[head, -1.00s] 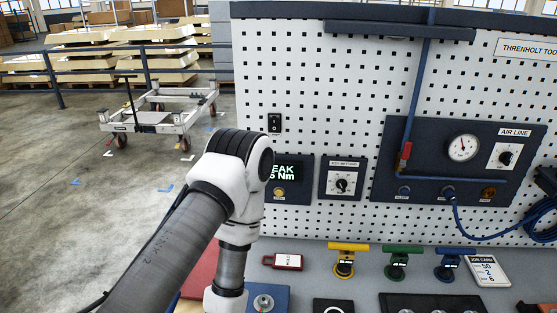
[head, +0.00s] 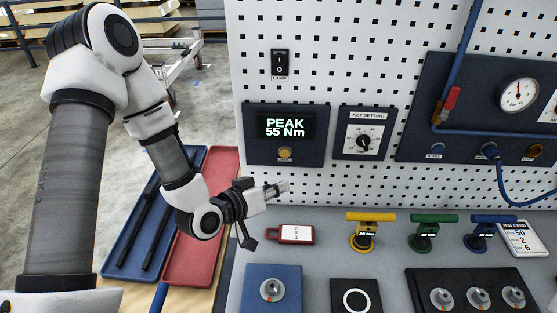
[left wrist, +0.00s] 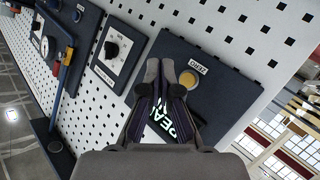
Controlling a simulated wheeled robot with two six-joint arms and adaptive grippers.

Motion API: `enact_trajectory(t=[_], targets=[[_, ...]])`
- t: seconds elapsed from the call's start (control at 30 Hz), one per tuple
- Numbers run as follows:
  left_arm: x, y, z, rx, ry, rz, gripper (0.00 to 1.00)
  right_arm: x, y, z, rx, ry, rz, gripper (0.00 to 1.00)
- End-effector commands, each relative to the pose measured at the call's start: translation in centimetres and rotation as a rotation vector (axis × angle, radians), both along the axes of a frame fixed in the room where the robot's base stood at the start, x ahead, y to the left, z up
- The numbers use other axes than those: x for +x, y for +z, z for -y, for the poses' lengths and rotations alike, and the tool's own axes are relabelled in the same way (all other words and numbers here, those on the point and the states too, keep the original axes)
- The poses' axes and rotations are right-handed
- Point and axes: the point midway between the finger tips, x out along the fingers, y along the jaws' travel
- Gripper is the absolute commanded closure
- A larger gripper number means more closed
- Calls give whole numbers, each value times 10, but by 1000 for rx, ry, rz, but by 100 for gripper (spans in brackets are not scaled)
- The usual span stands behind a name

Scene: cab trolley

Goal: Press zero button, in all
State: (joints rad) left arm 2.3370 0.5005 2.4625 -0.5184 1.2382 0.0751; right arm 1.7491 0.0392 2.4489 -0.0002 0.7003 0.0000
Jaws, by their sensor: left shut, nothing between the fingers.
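The zero button (head: 285,153) is a round amber button on a dark panel (head: 254,150), under a screen (head: 285,127) that reads "PEAK 55 Nm". My left gripper (head: 283,187) is shut and empty, low in front of the board and below the button, apart from it in the picture. In the left wrist view the button (left wrist: 217,82) has its ZERO label beside it, just right of my shut fingers (left wrist: 169,75). The fingers hide part of the screen there. My right gripper is not in view.
A key setting dial (head: 365,141) and an air line panel (head: 470,110) are on the board to the right. A red HOLD tag (head: 290,234) and yellow, green and blue T-handled tools stand on the bench below. Red and blue trays (head: 205,255) lie at left.

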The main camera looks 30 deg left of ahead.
Motion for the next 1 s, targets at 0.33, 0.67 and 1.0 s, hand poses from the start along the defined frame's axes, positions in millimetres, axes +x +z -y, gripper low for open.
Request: enact_trajectory(t=[0.33,0.67,1.0], targets=[[1,1,0,1,0,-1,100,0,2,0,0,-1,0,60],[30,2,-15,3,1,-1,100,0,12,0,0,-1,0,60],[72,-1,-34,2,-1,1,100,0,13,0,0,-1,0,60]])
